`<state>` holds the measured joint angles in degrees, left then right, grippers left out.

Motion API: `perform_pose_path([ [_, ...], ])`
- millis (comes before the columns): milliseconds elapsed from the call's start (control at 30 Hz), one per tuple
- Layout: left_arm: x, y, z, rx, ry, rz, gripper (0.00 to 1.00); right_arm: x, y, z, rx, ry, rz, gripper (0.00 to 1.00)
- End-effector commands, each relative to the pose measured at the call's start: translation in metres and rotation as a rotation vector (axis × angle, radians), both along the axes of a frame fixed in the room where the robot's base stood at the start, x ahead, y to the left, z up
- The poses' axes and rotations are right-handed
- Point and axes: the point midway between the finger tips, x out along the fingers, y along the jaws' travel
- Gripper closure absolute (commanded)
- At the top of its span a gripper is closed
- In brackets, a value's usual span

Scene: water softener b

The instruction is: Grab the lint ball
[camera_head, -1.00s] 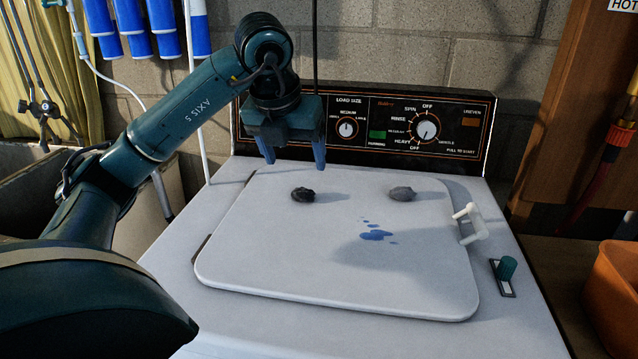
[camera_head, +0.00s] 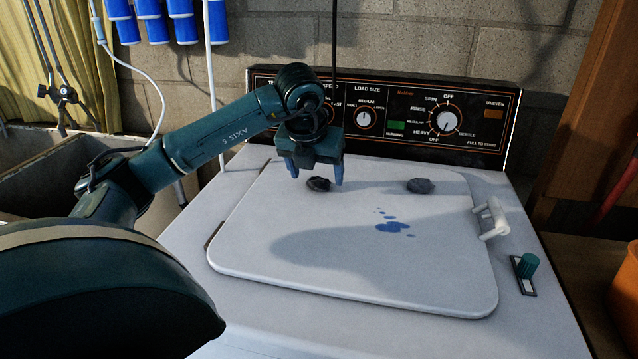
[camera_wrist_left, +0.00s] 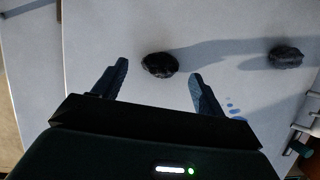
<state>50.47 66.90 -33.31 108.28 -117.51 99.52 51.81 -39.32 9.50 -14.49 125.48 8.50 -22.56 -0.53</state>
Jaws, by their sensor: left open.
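A dark lint ball (camera_head: 318,184) lies on the washer's white lid (camera_head: 260,240), toward its back left. A second, greyer lump (camera_head: 421,186) lies on the lid farther right. My left gripper (camera_head: 316,176) is open and empty, pointing down at the left lint ball. In the wrist view, that lint ball (camera_wrist_left: 160,65) shows just beyond the gap between the two blue fingers (camera_wrist_left: 158,82), apart from both. The other lump (camera_wrist_left: 286,56) is well to the right, outside the fingers. My right gripper is not in view.
Blue liquid spots (camera_head: 392,226) mark the lid. A white handle (camera_head: 490,218) stands up at the lid's right edge, with a green knob (camera_head: 529,265) beside it. The control panel (camera_head: 400,118) rises behind. The lid's front is clear.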

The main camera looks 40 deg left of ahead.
Motion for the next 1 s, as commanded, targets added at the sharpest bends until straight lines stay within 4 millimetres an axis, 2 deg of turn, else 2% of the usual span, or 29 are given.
perform_pose_path([
  [33, 0.002, 0.001, -0.008, -0.002, 0.004, 0.0, 0.29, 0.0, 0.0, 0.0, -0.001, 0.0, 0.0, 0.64],
  [133, 0.006, 0.003, -0.016, 0.0, 0.001, 0.0, 0.29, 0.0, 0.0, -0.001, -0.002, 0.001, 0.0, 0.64],
  [433, 0.007, 0.003, -0.019, -0.001, 0.0, 0.0, 0.3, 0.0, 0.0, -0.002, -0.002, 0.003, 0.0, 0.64],
  [1000, 0.007, 0.003, -0.019, 0.0, -0.001, 0.0, 0.77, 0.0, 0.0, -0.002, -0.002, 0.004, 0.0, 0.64],
])
